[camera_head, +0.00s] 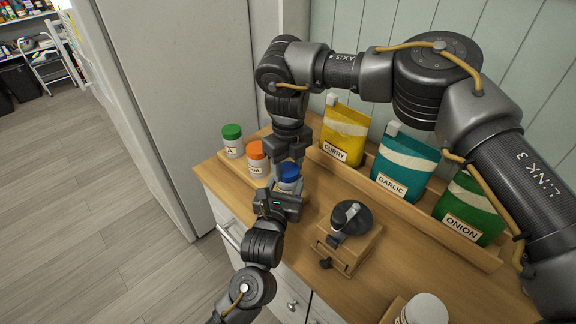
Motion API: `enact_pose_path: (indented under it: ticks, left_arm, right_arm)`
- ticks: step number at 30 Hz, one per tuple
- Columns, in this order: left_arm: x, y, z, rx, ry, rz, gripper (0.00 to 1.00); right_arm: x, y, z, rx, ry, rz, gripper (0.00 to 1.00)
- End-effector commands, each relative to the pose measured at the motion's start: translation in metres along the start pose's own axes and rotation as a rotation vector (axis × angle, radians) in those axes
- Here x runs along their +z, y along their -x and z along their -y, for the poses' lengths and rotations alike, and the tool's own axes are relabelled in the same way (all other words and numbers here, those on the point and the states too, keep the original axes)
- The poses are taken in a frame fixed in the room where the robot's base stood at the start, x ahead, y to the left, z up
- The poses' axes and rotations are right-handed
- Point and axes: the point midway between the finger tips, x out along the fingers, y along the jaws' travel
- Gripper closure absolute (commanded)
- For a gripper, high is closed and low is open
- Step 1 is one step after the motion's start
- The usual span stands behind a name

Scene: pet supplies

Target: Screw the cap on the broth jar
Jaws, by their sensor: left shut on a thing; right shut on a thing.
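A small white jar (287,187) stands upright at the counter's front left, between my two grippers; its label is too small and covered to read. A blue cap (290,171) sits level on the jar's mouth; I cannot tell how tightly it is seated. My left gripper (285,199) reaches in from the front and is shut on the jar's body, hiding its lower part. My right gripper (288,163) points down from above and is shut on the blue cap, hiding part of its far side.
Orange-capped (255,158) and green-capped (232,140) jars stand close on the left. A wooden grinder (345,246) with a crank is to the right. Yellow CURRY (343,135), teal GARLIC (405,165) and green ONION (468,208) bags line the back. A white round-topped container (426,309) is at the bottom right.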

Motion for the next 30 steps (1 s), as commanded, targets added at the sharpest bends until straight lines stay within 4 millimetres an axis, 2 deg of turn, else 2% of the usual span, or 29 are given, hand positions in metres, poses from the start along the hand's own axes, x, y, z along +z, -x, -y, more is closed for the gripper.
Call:
enact_pose_path:
  ticks: [6, 21, 26, 30]
  left_arm:
    - [-0.0013, 0.0003, 0.0005, -0.001, 0.000, -0.003, 1.00]
    - [-0.0012, 0.0004, 0.0007, -0.001, 0.000, -0.003, 1.00]
    - [-0.0012, 0.0004, 0.0007, -0.001, 0.000, -0.003, 1.00]
    - [-0.0012, 0.0005, 0.0007, -0.001, 0.000, -0.003, 1.00]
  right_arm:
    - [0.0009, -0.0005, -0.0005, 0.004, -0.590, 0.002, 0.76]
    - [0.0013, -0.0008, 0.0006, 0.003, -1.842, 0.004, 0.76]
    - [0.0013, -0.0009, 0.0008, 0.003, -2.135, 0.004, 0.76]
    - [0.0012, -0.0009, 0.0010, 0.003, -2.120, 0.005, 0.76]
